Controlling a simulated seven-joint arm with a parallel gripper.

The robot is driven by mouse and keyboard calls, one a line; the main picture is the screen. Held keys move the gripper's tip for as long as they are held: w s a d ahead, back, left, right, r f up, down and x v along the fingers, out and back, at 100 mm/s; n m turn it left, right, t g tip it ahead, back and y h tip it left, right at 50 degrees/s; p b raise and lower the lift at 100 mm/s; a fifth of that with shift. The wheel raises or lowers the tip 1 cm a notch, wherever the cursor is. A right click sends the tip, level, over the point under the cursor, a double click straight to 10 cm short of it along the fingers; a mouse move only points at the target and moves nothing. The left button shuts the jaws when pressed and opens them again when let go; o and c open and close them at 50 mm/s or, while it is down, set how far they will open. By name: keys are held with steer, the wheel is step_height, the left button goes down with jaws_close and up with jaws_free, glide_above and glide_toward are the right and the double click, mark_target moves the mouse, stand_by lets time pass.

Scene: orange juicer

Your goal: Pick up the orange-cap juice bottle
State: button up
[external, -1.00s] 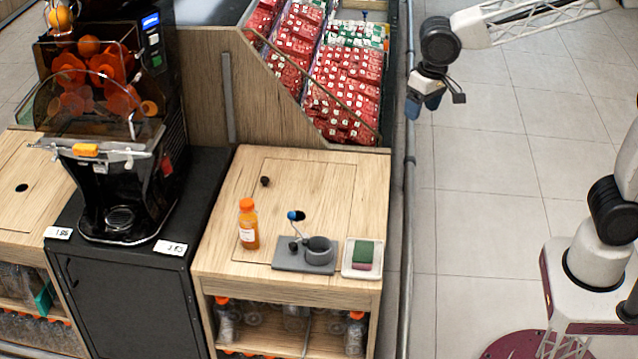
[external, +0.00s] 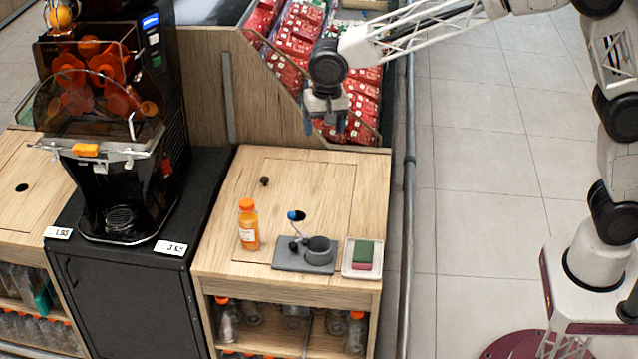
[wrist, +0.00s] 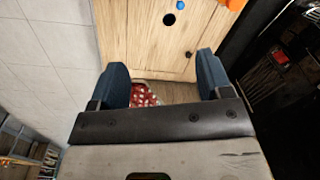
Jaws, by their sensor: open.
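The orange-cap juice bottle (external: 249,225) stands upright on the wooden counter (external: 225,262), left of a grey tool tray. It is filled with orange juice and has a white label. In the wrist view only a bit of orange at the top right edge (wrist: 236,4) shows, probably the bottle. My gripper (external: 325,125) is open and empty. It hangs above the back edge of the counter, up and to the right of the bottle, well apart from it. Its two blue fingers (wrist: 162,85) are spread in the wrist view.
A grey tray with a dark cup (external: 318,252) and a blue-knobbed lever (external: 293,215) stands right of the bottle. A white dish with a sponge (external: 362,257) is farther right. The black juicer (external: 120,150) is at the left. Red packets fill the bin behind. The counter behind the bottle is mostly clear.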

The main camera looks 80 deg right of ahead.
steer(key=w+f+m, duration=0.3)
steer(key=w+f, duration=0.5)
steer(key=w, duration=0.3)
steer(key=m, duration=0.3)
glide_above(246, 203)
steer(key=shift+g, duration=0.4)
step_height(246, 203, down, 10)
steer(key=shift+d+r, duration=0.1)
steer(key=shift+r, duration=0.1)
steer(key=shift+f, duration=0.1)
steer(key=shift+f, duration=1.15)
steer(key=shift+f, duration=0.15)
steer(key=shift+f, duration=2.5)
jaws_close()
